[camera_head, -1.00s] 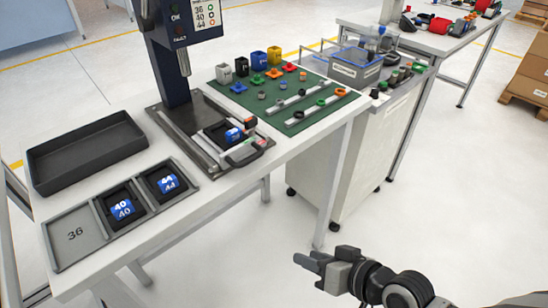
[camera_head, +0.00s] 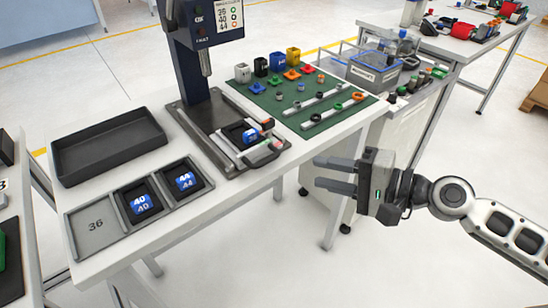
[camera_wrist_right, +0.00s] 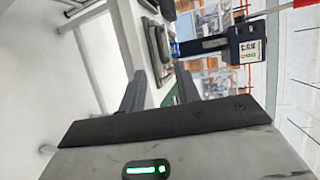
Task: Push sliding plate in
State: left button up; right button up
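The sliding plate (camera_head: 262,155) is at the front of the black press (camera_head: 205,100) base and sticks out toward the table's front edge, with its handle at the front. A blue numbered block (camera_head: 250,136) sits in a black holder on the plate. My right gripper (camera_head: 322,174) is open and empty, right of the plate and beyond the table edge, its fingers pointing left. In the right wrist view its two fingers (camera_wrist_right: 165,92) are apart, with the press (camera_wrist_right: 235,45) beyond them. My left gripper is not in view.
A black tray (camera_head: 110,146) and a holder rack (camera_head: 98,224) with two blue blocks stand left of the press. A green mat (camera_head: 300,105) with small parts lies behind right.

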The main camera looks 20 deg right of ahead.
aim_at(269, 162)
jog(key=p+x, duration=0.3)
jog(key=x, duration=0.7)
jog(key=shift+r+p, duration=0.15)
jog(key=shift+p, duration=0.2)
jog(key=shift+w+a+f, duration=0.25)
jog(key=shift+w+a, duration=0.2)
jog(key=shift+a, duration=0.05)
grip_shut()
